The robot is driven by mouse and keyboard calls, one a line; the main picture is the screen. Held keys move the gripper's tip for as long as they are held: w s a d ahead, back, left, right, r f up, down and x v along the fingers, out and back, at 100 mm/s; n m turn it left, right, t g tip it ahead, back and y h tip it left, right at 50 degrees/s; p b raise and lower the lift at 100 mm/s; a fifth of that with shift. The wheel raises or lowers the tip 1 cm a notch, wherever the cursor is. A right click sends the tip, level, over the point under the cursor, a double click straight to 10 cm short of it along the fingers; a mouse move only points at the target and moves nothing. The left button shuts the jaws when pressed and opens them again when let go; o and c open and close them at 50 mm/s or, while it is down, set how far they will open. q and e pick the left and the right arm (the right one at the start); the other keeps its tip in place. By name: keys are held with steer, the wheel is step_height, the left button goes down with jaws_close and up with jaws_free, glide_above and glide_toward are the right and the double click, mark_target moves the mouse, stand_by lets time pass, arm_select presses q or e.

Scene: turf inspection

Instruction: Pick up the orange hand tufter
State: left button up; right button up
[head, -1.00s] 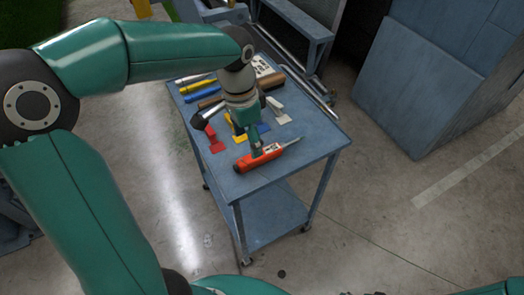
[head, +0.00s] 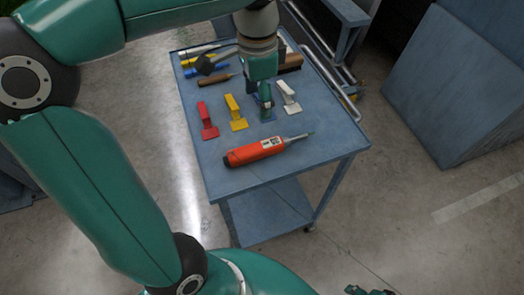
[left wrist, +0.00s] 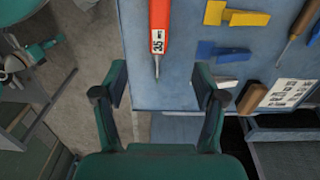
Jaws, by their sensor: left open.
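The orange hand tufter (head: 258,152) lies on the blue cart top (head: 325,125) near its front edge. Its thin metal tip points right in the head view. In the left wrist view the tufter (left wrist: 160,22) is at the top, tip towards me, body cut off by the frame edge. My left gripper (head: 264,112) is above the cart, beyond the tufter in the head view. Its fingers (left wrist: 160,82) are apart with nothing between them, apart from the tufter's tip. A small teal part at the bottom of the head view may be my right gripper (head: 370,291); its jaws cannot be made out.
Red (head: 207,122), yellow (head: 236,112) and white (head: 288,97) scrapers lie behind the tufter; a blue one (left wrist: 220,51) is partly hidden by my gripper in the head view. A brown-handled tool (head: 214,80) and markers lie farther back. The cart's front right corner is clear.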

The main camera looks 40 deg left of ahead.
arm_select(q)
steer(key=f, duration=0.1)
glide_above(259, 146)
steer(key=f, duration=1)
steer(key=shift+w+a+f+b, duration=0.2)
steer(key=shift+b, duration=0.15)
steer(key=shift+s+d+f, duration=0.1)
steer(key=shift+f, duration=1.45)
steer(key=shift+s+d+f, duration=0.1)
steer(key=shift+f, duration=1.45)
steer(key=shift+r, duration=0.1)
jaws_close()
